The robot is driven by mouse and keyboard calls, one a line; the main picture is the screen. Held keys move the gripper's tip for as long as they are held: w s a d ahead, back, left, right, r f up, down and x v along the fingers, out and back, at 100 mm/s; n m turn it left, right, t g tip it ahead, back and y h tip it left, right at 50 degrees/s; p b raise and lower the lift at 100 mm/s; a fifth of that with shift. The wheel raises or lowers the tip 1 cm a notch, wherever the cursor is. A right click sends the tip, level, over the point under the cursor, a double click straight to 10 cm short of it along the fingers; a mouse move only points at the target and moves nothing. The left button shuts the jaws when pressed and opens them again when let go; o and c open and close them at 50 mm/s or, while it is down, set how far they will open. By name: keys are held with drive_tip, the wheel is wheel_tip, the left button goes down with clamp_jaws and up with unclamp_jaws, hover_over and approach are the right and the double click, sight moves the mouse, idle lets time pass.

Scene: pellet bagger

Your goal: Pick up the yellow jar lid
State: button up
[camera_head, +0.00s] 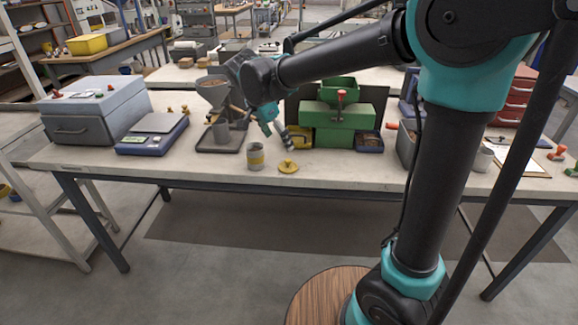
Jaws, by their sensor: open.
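The yellow jar lid (288,167) lies on the worktable near its front edge. It is a small round disc with a knob on top. A grey jar with a yellow band (255,157) stands upright just left of it. My gripper (285,143) reaches down from the upper left, its tips a little above and behind the lid, apart from it as far as I can see. The gripper is open and empty. Its fingers are small and partly hidden in this view.
A green machine (333,128) stands behind and right of the lid. A stand with a grey funnel (213,92) is at the left. A blue scale (153,133) and grey box (98,112) stand further left. The table's front strip (340,172) is clear.

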sight(288, 160)
drive_tip(key=x, duration=0.6)
drive_tip(key=shift+f, duration=0.15)
drive_tip(key=shift+w+x, duration=0.2)
drive_tip(key=shift+x, duration=2.45)
drive_tip(key=shift+a, duration=0.2)
drive_tip(key=c, duration=0.9)
